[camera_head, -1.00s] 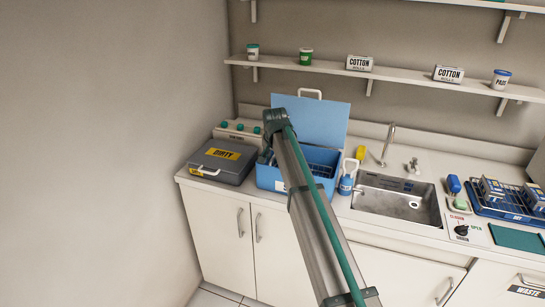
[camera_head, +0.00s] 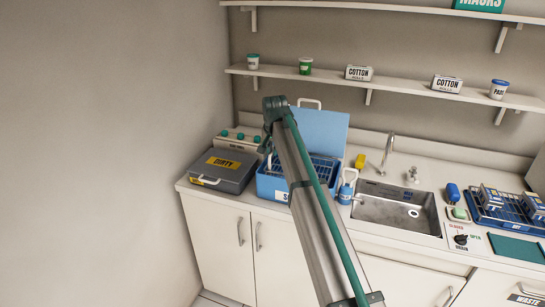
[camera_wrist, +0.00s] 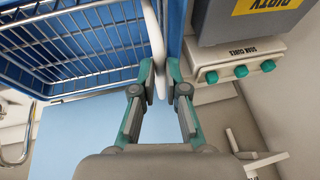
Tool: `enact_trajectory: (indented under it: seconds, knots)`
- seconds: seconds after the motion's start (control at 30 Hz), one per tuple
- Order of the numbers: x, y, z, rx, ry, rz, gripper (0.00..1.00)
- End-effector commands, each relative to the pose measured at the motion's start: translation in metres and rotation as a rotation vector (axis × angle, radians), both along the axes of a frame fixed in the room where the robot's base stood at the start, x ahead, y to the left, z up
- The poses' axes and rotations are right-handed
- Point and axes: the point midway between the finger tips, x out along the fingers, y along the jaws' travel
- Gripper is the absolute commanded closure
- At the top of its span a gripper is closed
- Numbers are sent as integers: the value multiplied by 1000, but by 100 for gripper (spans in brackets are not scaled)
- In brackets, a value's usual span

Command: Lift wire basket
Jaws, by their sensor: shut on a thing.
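The wire basket (camera_head: 322,168) shows at the blue tub (camera_head: 270,187) on the counter, partly hidden behind my arm. Its silver wires (camera_wrist: 80,40) fill the upper left of the wrist view. My gripper (camera_wrist: 160,75) is shut on the basket's white handle (camera_wrist: 153,35) at the basket's side. I cannot tell whether the basket is fully clear of the tub.
A grey case marked DIRTY (camera_head: 222,170) and a white unit with green knobs (camera_wrist: 240,70) stand close to the left. A shelf (camera_head: 420,92) runs above.

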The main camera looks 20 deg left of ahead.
Motion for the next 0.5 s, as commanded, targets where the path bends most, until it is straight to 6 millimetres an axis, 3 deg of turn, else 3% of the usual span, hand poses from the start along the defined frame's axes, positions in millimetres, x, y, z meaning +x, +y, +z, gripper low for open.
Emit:
enact_trajectory:
  seconds: [0.23,0.27,0.37,0.5]
  knots:
    - [2,1,6,7,-10,1,100]
    - [2,1,6,7,-10,1,83]
    - [2,1,5,6,-9,0,66]
    - [2,1,4,5,-7,1,63]
